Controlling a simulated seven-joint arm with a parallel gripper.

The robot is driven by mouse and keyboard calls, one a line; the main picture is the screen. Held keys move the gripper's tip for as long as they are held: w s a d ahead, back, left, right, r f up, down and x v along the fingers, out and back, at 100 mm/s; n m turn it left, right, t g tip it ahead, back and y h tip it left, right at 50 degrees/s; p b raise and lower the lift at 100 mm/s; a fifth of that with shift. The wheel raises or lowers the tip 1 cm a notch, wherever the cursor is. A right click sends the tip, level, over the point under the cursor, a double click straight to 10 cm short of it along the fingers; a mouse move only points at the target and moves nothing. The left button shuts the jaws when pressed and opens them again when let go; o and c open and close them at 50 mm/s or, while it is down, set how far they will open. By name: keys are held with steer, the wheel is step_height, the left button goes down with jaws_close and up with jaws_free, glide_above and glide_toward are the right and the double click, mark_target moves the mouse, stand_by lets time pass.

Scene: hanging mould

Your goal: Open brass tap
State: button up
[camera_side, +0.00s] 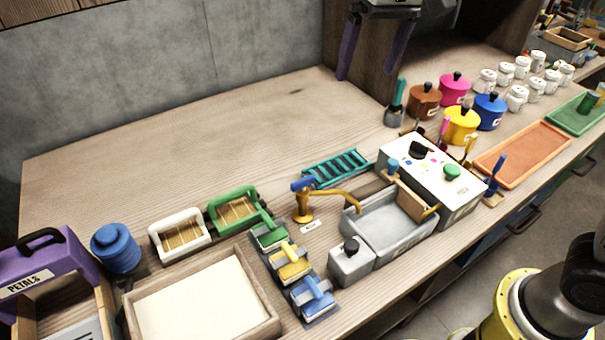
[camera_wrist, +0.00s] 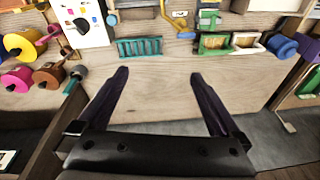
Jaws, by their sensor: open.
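The brass tap (camera_side: 304,208) stands on the bench in the side view.
A teal rack (camera_side: 338,168) lies just behind the tap. Green (camera_side: 233,210) and white (camera_side: 180,235) frames stand left of it, with blocks (camera_side: 292,265) in front. A white box (camera_side: 430,175) and coloured pots (camera_side: 461,124) are to the right. The back left of the bench is clear.

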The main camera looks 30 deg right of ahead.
steer(key=w+a+f+g, duration=0.1)
steer(key=w+a+f, duration=0.3)
steer(key=a+f, duration=0.1)
steer(key=n+g, duration=0.1)
steer(key=n, duration=0.1)
glide_above(303, 180)
step_height(303, 180, down, 6)
steer(key=shift+h, duration=0.3)
step_height(303, 180, down, 14)
steer(key=shift+r, duration=0.1)
steer(key=shift+c, duration=0.2)
steer(key=c, duration=1.3)
steer(key=shift+c, duration=0.2)
